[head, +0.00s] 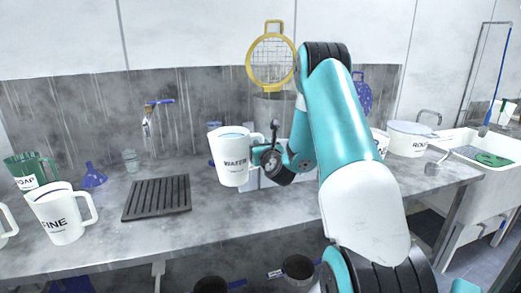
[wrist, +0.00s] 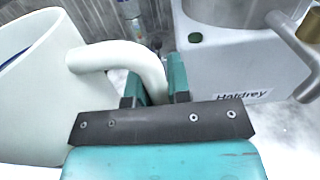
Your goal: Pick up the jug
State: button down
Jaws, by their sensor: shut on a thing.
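A white jug marked WATER (head: 234,165) is upright over the grey counter in the head view, with bluish liquid or lining inside its rim. In the wrist view the jug (wrist: 35,100) fills the left side, and its white handle (wrist: 115,56) curves in between my fingers. My gripper (wrist: 156,82) is shut on this handle, from the jug's right side in the head view (head: 257,152). I cannot tell whether the jug's base touches the counter.
A white Haldrey box (wrist: 235,65) stands close right of my gripper. A ROUGH tub (head: 408,141) and sink (head: 465,170) are right.

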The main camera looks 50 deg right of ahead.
notch_tip(320, 180, up, 7)
jog(key=p, duration=0.3)
jog(key=shift+p, duration=0.4)
jog(key=shift+r, duration=0.15)
